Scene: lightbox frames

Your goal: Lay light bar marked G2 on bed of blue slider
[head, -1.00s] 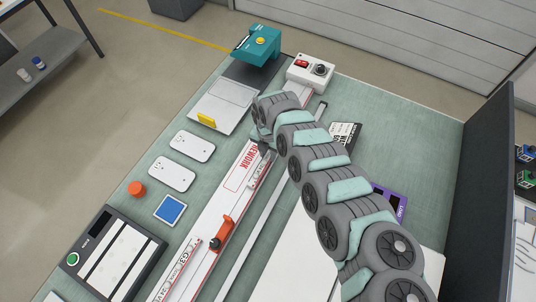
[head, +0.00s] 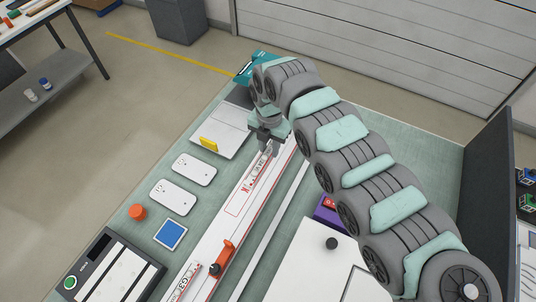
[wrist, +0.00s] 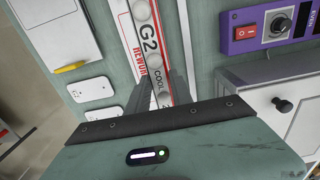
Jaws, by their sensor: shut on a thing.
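The light bar marked G2 (wrist: 149,30) is pale with a row of round lamps and red and black print. My gripper (head: 270,149) is shut on it; in the wrist view the bar runs away from me between the two fingers (wrist: 161,88). In the head view the G2 bar (head: 259,173) is over the red-outlined REWORK area of a long white strip (head: 231,215). I cannot tell whether it touches the strip. I cannot pick out a blue slider with certainty; a flat blue square (head: 170,234) lies left of the strip.
A bar marked G3 (head: 184,284) and an orange clamp (head: 222,258) are at the strip's near part. A purple switch box (wrist: 268,28) and a white drawer unit with a black knob (head: 332,243) stand right. Two white plates (head: 173,197) and an orange knob (head: 137,211) lie left.

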